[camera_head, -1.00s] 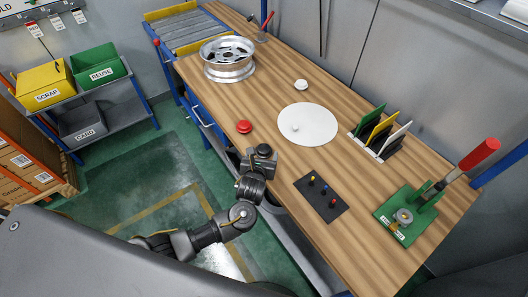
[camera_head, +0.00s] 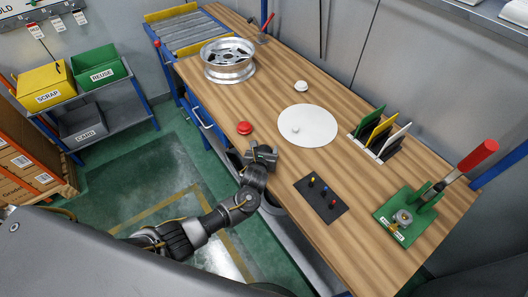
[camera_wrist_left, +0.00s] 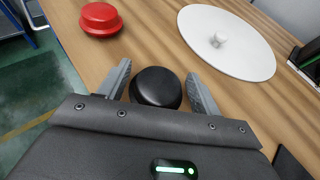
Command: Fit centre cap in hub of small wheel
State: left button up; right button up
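A black domed cap (camera_wrist_left: 156,88) is near the table's front edge, between the two fingers of my left gripper (camera_head: 263,150) in the left wrist view. The fingers stand apart on either side of the cap, with what looks like a narrow gap at each side. In the head view the gripper mostly hides the cap. A silver spoked wheel (camera_head: 229,60) lies flat at the far left end of the table; its hub is too small to make out. No second wheel shows. My right gripper is out of view.
A red domed piece (camera_head: 244,128) sits left of the gripper. A white disc (camera_head: 318,122) with a small white knob, a white cap (camera_head: 301,86), a black peg board (camera_head: 320,197), a panel rack (camera_head: 379,130) and a green press (camera_head: 405,215) stand on the table (camera_head: 270,95).

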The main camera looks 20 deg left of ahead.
pick_arm(q)
jog(key=c, duration=0.9)
